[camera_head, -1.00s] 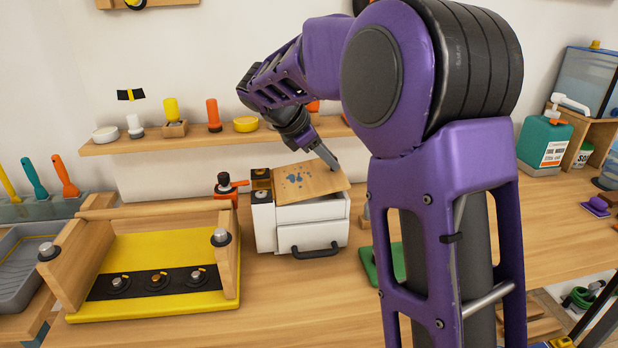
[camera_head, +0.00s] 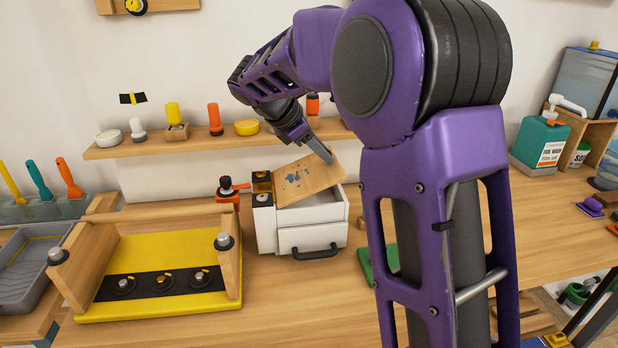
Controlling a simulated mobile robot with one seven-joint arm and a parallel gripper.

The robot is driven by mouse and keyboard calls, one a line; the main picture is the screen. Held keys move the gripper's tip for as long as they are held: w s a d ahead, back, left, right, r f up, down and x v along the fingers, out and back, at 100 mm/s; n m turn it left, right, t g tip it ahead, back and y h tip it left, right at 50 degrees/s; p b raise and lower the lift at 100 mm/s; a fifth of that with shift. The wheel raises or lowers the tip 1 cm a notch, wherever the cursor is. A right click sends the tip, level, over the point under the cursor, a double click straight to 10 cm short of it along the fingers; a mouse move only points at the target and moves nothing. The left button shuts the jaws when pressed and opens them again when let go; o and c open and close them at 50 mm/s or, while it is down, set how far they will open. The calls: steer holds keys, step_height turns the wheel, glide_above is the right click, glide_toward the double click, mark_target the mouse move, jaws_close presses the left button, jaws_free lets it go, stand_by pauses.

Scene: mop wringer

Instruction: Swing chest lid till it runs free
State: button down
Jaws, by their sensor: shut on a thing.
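The chest (camera_head: 291,240) is a small white box with a drawer front and a black handle, standing on the wooden bench. Its wooden lid (camera_head: 297,183), with blue specks, is tilted, its right side raised and its left side low by the dark hinge blocks (camera_head: 262,188). A gap shows the inside of the chest under the lid's right part. My gripper (camera_head: 327,156) is shut on the lid at its upper right edge. The fingertips are small, and the far finger is hidden.
An orange and black clamp-like thing (camera_head: 230,190) stands close to the chest's left. A shelf (camera_head: 200,140) with bottles runs behind. A green plate (camera_head: 380,262) lies to the right, partly behind my arm.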

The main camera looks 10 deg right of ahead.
steer(key=shift+a+r+p, duration=0.4)
steer(key=shift+a+r, duration=0.1)
steer(key=shift+r, duration=0.25)
steer(key=shift+a+r+p, duration=0.6)
steer(key=shift+r+p, duration=0.05)
steer(key=shift+p, duration=0.3)
steer(key=shift+a, duration=0.15)
steer(key=shift+w+a+r, duration=0.1)
steer(key=shift+r, duration=0.05)
steer(key=shift+a+r+p, duration=0.6)
steer(key=shift+a+p, duration=0.05)
steer(key=shift+a, duration=0.25)
